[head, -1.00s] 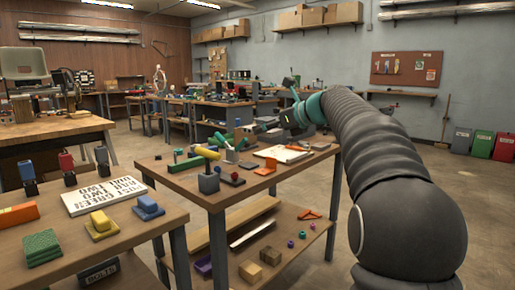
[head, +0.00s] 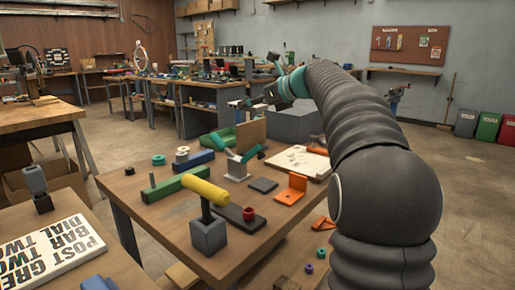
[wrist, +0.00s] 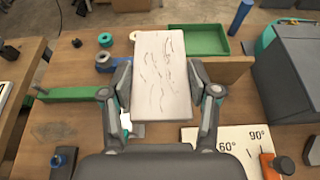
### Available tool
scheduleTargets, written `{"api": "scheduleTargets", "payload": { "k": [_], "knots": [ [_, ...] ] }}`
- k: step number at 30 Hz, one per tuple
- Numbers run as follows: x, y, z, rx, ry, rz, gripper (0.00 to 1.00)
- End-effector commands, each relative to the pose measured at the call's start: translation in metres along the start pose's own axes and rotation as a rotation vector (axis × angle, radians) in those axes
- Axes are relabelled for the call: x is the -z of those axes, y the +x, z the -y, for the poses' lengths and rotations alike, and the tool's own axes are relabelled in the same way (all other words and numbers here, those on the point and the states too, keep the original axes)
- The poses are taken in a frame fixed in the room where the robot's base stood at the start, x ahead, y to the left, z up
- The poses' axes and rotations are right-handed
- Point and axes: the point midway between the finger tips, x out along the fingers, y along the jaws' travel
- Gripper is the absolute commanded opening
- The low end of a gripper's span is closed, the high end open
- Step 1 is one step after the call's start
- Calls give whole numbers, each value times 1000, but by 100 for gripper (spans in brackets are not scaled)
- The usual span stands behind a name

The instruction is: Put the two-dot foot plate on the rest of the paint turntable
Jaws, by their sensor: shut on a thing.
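My gripper (wrist: 160,78) is shut on a pale, flat rectangular plate (wrist: 163,62) with thin dark scratch-like marks, a finger on each long side. I see no dots on the face in view, so I cannot confirm it is the two-dot foot plate. In the wrist view the plate is above the workbench. In the head view my gripper (head: 270,94) is small and dark, at the far end of my arm beyond the near workbench; the plate is not clear there. I cannot pick out the paint turntable or its rest for certain.
The near workbench (head: 140,182) carries a green bar (head: 176,187), a yellow cylinder on a grey block (head: 208,237), an orange bracket (head: 291,189) and an upright brown board (head: 251,132). The wrist view shows a green tray (wrist: 222,46) and a large grey box (wrist: 290,75). Open floor lies right.

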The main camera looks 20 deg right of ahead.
Motion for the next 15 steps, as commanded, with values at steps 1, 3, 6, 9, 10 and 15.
{"api": "scheduleTargets", "payload": {
  "k": [1, 3, 6, 9, 10, 15],
  "knots": [
    [2, 0, 0, 1, 0, 1, 12],
    [8, 3, 0, 0, 1, 1, 12],
    [26, 11, -2, -2, 3, -1, 12],
    [47, 21, -3, -5, 3, -1, 12],
    [54, 24, -3, -6, 3, -2, 12],
    [89, 40, -4, -7, 1, -1, 12]
  ]
}}
